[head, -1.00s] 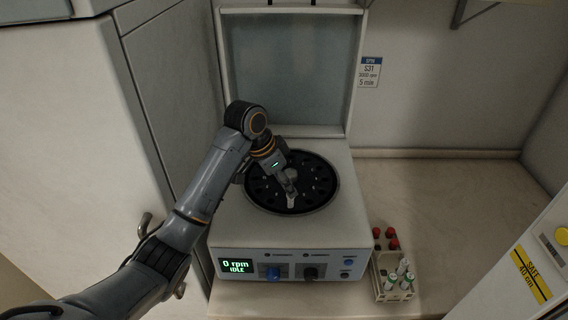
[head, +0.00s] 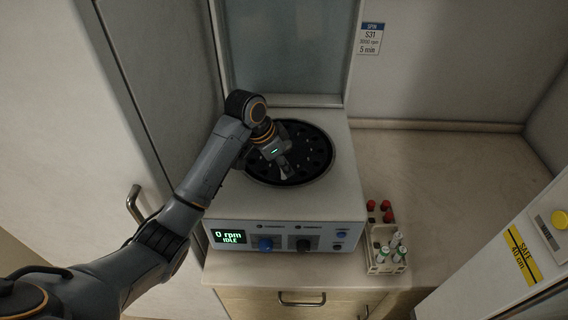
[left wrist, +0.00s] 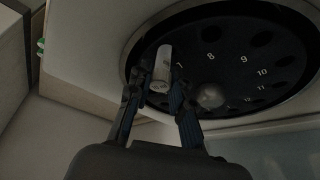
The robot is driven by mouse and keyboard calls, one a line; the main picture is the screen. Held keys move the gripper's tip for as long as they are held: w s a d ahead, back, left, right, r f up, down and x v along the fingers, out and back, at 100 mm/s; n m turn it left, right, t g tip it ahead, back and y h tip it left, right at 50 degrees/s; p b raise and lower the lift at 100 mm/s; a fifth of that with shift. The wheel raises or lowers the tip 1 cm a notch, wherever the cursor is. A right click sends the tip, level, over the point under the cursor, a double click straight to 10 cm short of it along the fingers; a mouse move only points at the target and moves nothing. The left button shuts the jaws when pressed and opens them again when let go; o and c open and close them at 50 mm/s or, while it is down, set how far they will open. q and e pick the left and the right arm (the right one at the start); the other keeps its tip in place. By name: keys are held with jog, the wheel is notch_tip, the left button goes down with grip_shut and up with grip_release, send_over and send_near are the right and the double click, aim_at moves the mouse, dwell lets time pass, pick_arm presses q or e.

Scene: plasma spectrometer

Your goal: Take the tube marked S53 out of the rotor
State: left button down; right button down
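The rotor (head: 316,158) is a dark disc with numbered holes in the open centrifuge (head: 335,200); it also shows in the left wrist view (left wrist: 235,68). A white tube (left wrist: 163,62) stands tilted in the rotor near number 7; I cannot read any mark on it. My left gripper (head: 285,174) is over the front part of the rotor. In the left wrist view its fingers (left wrist: 158,98) are apart, with the tube's near end showing in the gap between them. It looks closer to the left finger; I cannot tell whether they touch. My right gripper is not in view.
A rack (head: 374,266) with red-capped tubes (head: 387,205) and several white-and-green tubes (head: 398,254) stands right of the centrifuge. The raised lid (head: 290,45) is behind. The display (head: 229,237) reads 0 rpm, IDLE. The counter (head: 450,185) is clear at the right.

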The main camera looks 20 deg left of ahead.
pick_arm(q)
jog(key=shift+r, duration=0.1)
jog(key=shift+r, duration=3.8)
jog(key=shift+f, duration=0.1)
